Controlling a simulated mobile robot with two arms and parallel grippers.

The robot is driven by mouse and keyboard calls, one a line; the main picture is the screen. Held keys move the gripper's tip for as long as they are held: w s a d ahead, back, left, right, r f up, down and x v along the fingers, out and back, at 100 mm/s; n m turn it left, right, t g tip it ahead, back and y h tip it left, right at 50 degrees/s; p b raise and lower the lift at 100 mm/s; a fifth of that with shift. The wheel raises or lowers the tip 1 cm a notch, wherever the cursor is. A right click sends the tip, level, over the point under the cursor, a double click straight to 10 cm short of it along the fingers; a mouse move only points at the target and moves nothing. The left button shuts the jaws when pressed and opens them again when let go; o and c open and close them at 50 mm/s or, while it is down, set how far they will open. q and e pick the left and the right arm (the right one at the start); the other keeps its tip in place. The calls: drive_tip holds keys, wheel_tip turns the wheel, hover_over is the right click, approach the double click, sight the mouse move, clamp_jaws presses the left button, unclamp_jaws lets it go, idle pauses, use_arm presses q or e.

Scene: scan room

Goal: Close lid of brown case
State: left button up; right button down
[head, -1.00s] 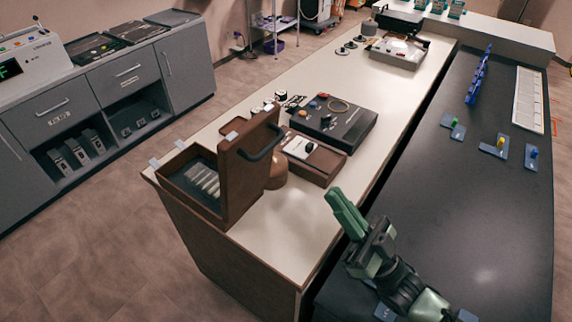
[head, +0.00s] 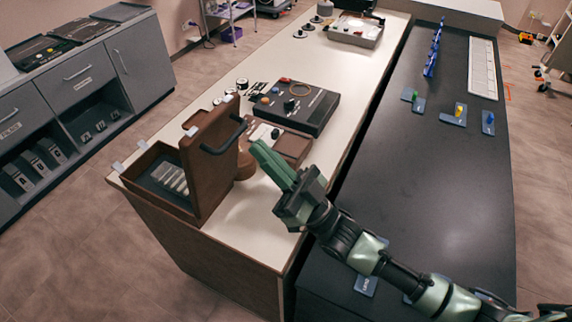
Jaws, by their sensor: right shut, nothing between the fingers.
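The brown case (head: 149,193) stands at the near left end of the cream counter. Its lid (head: 211,165) is open and stands upright on the case's right side, with a dark handle on its outer face. Several light-coloured items lie on the dark lining inside. My right gripper (head: 263,157) has green fingers that are shut and empty. It is to the right of the lid, pointing toward it, apart from the handle as far as I can tell. My left gripper is not in view.
A rounded brown object (head: 245,165) stands right behind the lid. A brown tray (head: 293,147) and a black device (head: 297,105) lie farther back on the cream counter (head: 240,226). The dark counter (head: 430,185) on the right is mostly clear.

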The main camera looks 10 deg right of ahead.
drive_tip(key=shift+w+a+f, duration=0.15)
drive_tip(key=shift+w+a, duration=0.75)
drive_tip(key=shift+a, duration=0.3)
